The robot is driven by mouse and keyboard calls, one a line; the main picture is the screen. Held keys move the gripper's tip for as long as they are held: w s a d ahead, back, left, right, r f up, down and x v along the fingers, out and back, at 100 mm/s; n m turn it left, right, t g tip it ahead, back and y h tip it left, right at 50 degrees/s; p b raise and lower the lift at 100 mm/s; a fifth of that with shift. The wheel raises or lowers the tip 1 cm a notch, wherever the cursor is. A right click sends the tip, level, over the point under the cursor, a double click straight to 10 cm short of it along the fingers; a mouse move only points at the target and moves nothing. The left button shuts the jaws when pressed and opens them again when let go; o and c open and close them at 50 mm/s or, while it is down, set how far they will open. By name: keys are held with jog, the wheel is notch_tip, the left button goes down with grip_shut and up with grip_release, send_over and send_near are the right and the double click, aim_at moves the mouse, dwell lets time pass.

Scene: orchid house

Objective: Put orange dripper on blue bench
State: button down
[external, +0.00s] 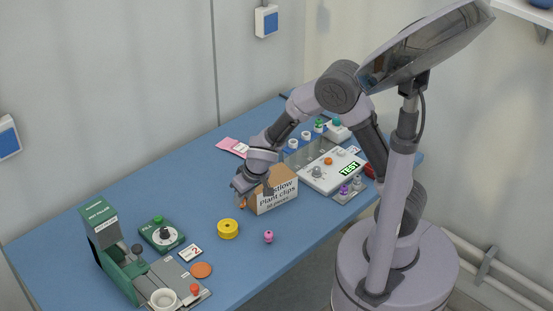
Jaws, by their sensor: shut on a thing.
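The blue bench (120,200) fills the middle of the external view. My gripper (240,190) is low over it, at the left side of a cardboard box. It is shut on a small orange thing (242,204), which looks like the orange dripper; the fingers hide most of it. I cannot tell whether the dripper touches the bench top.
The cardboard plant clips box (274,194) stands close right of my gripper. A yellow spool (228,229), a pink piece (268,237) and an orange disc (201,270) lie nearer the front.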

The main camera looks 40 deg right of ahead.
jog(key=shift+w+f, duration=0.1)
jog(key=shift+f, duration=0.4)
jog(key=w+a+p, duration=0.1)
jog(key=w, duration=0.4)
jog(key=w+a+f+p, duration=0.1)
jog(key=w, duration=0.4)
jog(key=w+a+f, duration=0.1)
jog(key=w+a, duration=0.1)
jog(key=w, duration=0.3)
jog(key=shift+p, duration=0.4)
notch_tip(320, 180, down, 4)
jog(key=shift+w+r+b, duration=0.15)
jog(key=shift+r+b, duration=0.1)
jog(key=shift+b, duration=0.5)
jog(key=shift+r, duration=0.1)
jog(key=shift+f, duration=0.2)
jog(key=c, duration=1.2)
grip_release()
jog(key=shift+r, duration=0.1)
